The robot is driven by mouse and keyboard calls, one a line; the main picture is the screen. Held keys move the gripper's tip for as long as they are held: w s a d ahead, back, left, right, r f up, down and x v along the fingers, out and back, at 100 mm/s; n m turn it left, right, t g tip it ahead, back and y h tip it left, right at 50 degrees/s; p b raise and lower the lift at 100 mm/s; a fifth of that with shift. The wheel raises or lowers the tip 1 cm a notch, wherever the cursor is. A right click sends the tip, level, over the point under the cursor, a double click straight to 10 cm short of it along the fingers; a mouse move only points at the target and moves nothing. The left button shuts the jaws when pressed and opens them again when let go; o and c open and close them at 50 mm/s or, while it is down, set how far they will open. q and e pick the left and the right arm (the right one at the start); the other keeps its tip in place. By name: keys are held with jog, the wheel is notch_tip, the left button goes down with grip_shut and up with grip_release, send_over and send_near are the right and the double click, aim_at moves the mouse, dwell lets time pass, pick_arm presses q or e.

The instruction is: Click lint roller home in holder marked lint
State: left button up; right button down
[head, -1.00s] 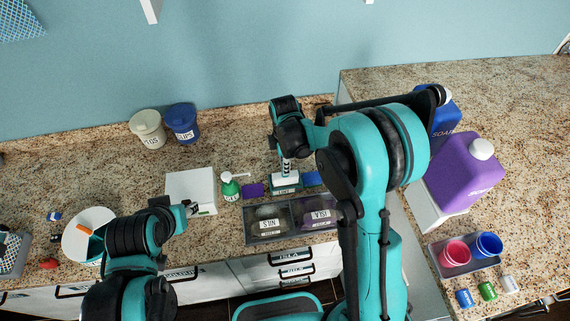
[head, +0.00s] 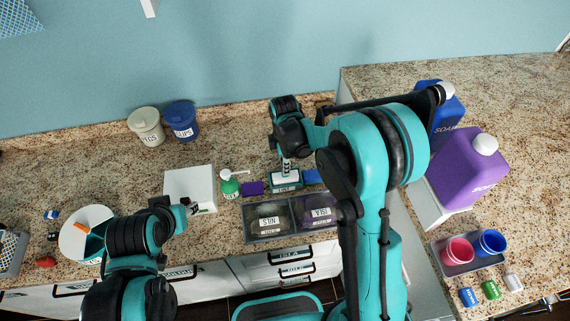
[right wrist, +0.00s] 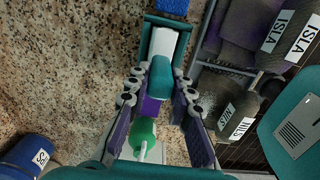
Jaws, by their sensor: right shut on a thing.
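The lint roller has a white roll (right wrist: 166,44) and a teal handle (right wrist: 159,76) in the right wrist view. My right gripper (right wrist: 159,86) is shut on the handle, one finger on each side. In the head view the right gripper (head: 286,158) points down over the teal holder (head: 286,186), which bears a white label at its front. The roll lies within the holder's teal walls (right wrist: 147,38); whether it is fully seated cannot be told. My left gripper (head: 191,207) is beside the white box, its jaws too small to read.
A green pump bottle (head: 229,187), a purple block (head: 252,188) and a blue block (head: 312,177) lie close around the holder. Labelled grey bins (head: 250,239) stand in front. Free counter lies behind the holder.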

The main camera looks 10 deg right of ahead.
jog(key=shift+f, duration=0.2)
jog(key=c, duration=1.3)
grip_release()
jog(key=shift+r, duration=0.1)
jog(key=shift+o, duration=0.2)
notch_tip(320, 180, up, 12)
jog(key=s+d+f+m+t+b, duration=0.2)
jog(key=s+f+m+b, duration=0.1)
jog(key=s+m+b, duration=0.1)
jog(key=s+d+f+m+t+b, duration=0.2)
jog(key=s+f+m+b, duration=0.1)
jog(key=s+m+b, duration=0.2)
jog(key=s+d+f+m+t+b, duration=0.2)
jog(key=s+f+m+b, duration=0.2)
jog(key=s+m, duration=0.4)
jog(key=shift+s+d+f+t+b, duration=0.1)
jog(key=shift+s+d+t+b, duration=0.3)
jog(key=shift+s+b, duration=0.15)
jog(key=shift+s+d+f+m, duration=0.1)
jog(key=shift+s+f+m, duration=0.2)
jog(key=shift+m, duration=0.2)
